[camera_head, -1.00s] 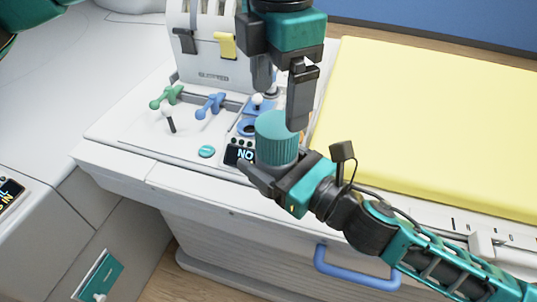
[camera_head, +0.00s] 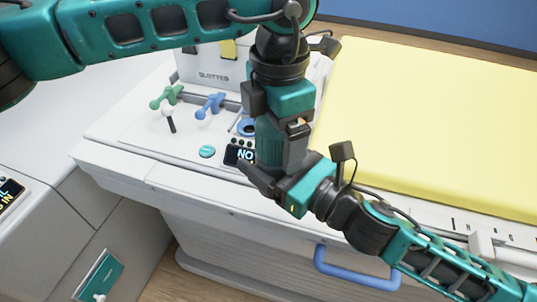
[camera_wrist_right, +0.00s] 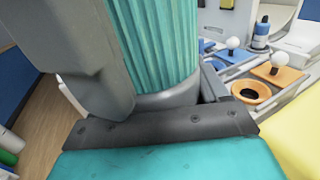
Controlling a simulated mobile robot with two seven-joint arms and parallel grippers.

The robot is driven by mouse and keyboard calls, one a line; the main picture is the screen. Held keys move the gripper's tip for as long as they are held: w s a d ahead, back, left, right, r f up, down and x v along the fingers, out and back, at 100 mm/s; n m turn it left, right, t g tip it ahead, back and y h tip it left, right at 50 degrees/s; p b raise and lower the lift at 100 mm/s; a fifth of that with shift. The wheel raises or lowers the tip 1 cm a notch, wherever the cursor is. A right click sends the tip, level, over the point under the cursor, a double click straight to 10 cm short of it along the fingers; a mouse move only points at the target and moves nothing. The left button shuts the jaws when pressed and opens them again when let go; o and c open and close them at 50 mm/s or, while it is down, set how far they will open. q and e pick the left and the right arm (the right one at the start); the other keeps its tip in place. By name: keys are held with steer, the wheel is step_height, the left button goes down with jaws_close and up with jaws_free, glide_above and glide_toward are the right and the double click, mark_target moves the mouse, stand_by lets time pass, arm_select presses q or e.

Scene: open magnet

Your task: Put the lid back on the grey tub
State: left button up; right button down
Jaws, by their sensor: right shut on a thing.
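A teal ribbed round piece (camera_head: 267,142), which may be the lid, stands in the jaws of my right gripper (camera_head: 270,180) above the console's front edge. It fills much of the right wrist view (camera_wrist_right: 155,40), with a curved dark grey band under it; I cannot tell whether that band is the tub or part of my gripper. My right gripper is shut on the teal piece. My left gripper (camera_head: 280,145) points down over the same piece, with one finger in front of it. Its other finger is hidden, so its grip is unclear. No separate lid or grey tub is clearly visible.
The white console (camera_head: 140,140) holds a green lever (camera_head: 167,98), a blue lever (camera_head: 210,105) and a small display (camera_head: 238,156). A yellow pad (camera_head: 430,120) lies to the right. A blue handle (camera_head: 355,272) is on the console's front.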

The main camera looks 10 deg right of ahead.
arm_select(q)
steer(key=c, duration=1)
steer(key=o, duration=1.2)
step_height(320, 180, up, 12)
steer(key=shift+r, duration=0.1)
